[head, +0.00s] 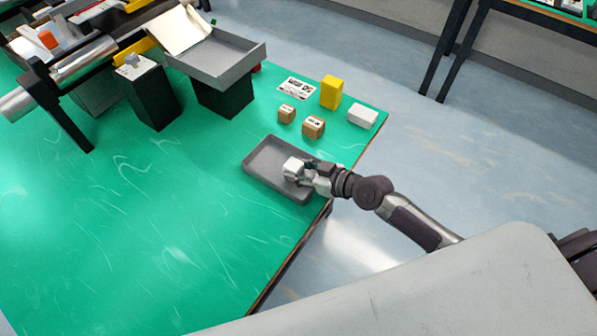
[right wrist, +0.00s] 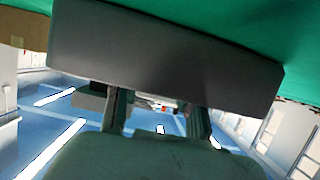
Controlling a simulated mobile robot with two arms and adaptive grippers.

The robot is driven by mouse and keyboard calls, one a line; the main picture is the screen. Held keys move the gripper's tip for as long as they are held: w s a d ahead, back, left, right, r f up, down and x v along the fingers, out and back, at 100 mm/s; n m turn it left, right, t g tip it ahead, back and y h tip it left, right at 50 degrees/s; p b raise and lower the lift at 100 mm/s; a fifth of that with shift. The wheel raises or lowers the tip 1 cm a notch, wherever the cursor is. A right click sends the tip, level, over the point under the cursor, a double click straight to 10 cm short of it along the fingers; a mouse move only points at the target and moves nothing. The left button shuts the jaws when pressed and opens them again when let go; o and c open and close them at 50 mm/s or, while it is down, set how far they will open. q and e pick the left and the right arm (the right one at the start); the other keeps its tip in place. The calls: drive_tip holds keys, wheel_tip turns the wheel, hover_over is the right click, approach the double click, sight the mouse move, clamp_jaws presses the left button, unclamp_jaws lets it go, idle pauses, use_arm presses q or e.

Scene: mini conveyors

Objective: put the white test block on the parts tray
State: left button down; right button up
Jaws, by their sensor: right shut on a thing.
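The parts tray (head: 262,178) is a shallow grey tray on the green table near its right edge. My right gripper (head: 303,172) reaches in from the right over the tray's right part. It is shut on a small white test block (head: 292,165), which shows at its fingertips above the tray floor. I cannot tell whether the block touches the tray. In the right wrist view a broad dark grey surface fills the upper middle, above the gripper fingers (right wrist: 157,118); the block is not clearly seen there. My left gripper is not in view.
Beyond the tray stand two small brown boxes (head: 313,127), a yellow block (head: 331,92), another white block (head: 362,116) and a printed label (head: 297,88). A grey bin (head: 222,62) and conveyor parts are at the back left. The green table (head: 150,230) is clear at left.

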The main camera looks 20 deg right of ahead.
drive_tip(key=shift+w+f, duration=0.1)
drive_tip(key=shift+f, duration=0.3)
drive_tip(key=shift+f, duration=0.1)
drive_tip(key=o, duration=1.2)
drive_tip(key=shift+c, duration=0.2)
